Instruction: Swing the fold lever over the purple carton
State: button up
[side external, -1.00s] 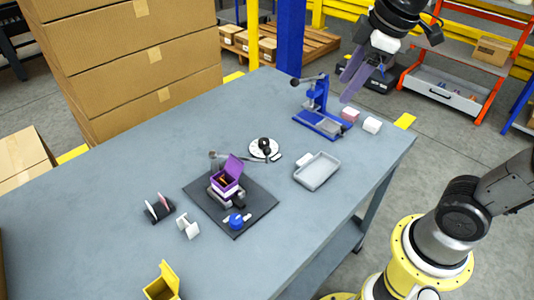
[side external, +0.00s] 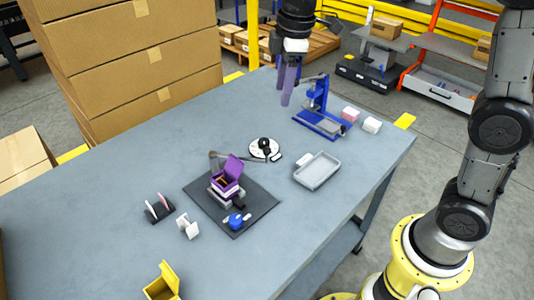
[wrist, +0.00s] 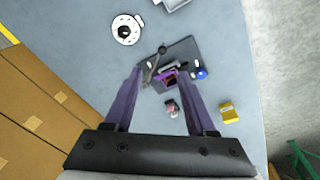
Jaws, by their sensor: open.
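The purple carton (side external: 228,180) sits with its lid flap raised in a fixture on a dark base plate (side external: 262,197). It also shows in the wrist view (wrist: 168,77), between my fingers in the picture. The fold lever (side external: 219,156), a thin bar with a dark ball knob, stands at the carton's far side; it shows in the wrist view (wrist: 152,68) beside the carton, not over it. A blue knob (side external: 236,219) is at the plate's near corner. My gripper (side external: 287,98) is open and empty, pointing down high above the table, well away from the lever.
A blue press (side external: 320,113) with its own lever stands near my gripper. A yellow carton (side external: 162,284), white bracket (side external: 188,228) and black rack (side external: 158,208) stand left. Stacked boxes (side external: 150,60) rise behind.

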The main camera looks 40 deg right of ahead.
jog(key=g, duration=0.1)
send_over(267, 148)
notch_tip(267, 148, down, 6)
jog(key=shift+g, duration=0.3)
jog(key=shift+f, duration=7.2)
grip_shut()
